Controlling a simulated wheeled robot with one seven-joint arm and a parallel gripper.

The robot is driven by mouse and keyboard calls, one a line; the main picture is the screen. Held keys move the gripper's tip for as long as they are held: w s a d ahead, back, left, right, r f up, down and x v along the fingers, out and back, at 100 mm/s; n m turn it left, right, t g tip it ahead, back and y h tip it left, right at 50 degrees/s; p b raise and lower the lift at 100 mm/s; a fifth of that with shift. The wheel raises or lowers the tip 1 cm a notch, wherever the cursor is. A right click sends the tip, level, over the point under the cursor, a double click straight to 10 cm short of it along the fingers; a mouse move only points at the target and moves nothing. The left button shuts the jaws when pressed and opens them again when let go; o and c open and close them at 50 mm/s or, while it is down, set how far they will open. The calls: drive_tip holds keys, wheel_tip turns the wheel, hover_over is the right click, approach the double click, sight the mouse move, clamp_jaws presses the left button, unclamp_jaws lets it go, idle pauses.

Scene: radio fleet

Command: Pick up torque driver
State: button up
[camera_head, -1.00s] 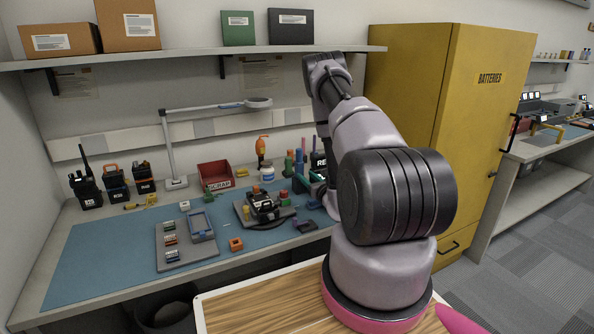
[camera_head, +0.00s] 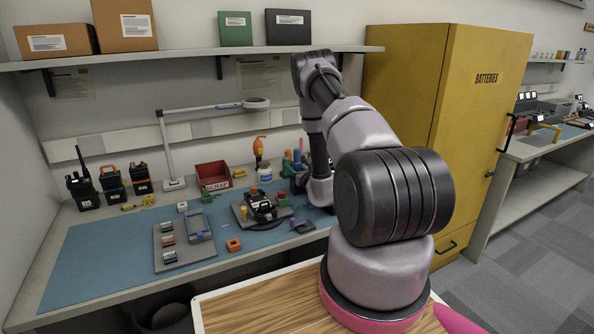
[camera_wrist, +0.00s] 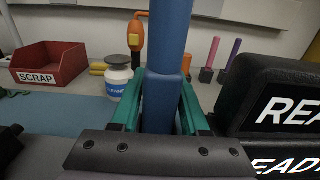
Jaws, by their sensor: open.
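A tall blue tool (camera_wrist: 167,45) stands upright in the middle of the wrist view and appears to be the torque driver. Its upper part runs out of the top of the picture. My gripper (camera_wrist: 160,88) has its two teal fingers on either side of the blue tool, open around it. Whether either finger touches it is hard to tell. In the head view my gripper (camera_head: 296,178) is low over the back right of the bench, among upright coloured tools and partly hidden by my arm. The blue tool (camera_head: 297,156) shows small there.
A black case marked READY (camera_wrist: 280,105) stands close on the right. A white jar (camera_wrist: 118,82), an orange hooked tool (camera_wrist: 137,40) and a red scrap bin (camera_wrist: 50,68) are behind and left. Pink (camera_wrist: 212,52) and purple (camera_wrist: 234,52) tools stand behind. The blue mat (camera_head: 95,260) has free room.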

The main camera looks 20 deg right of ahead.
clamp_jaws()
idle(1.3)
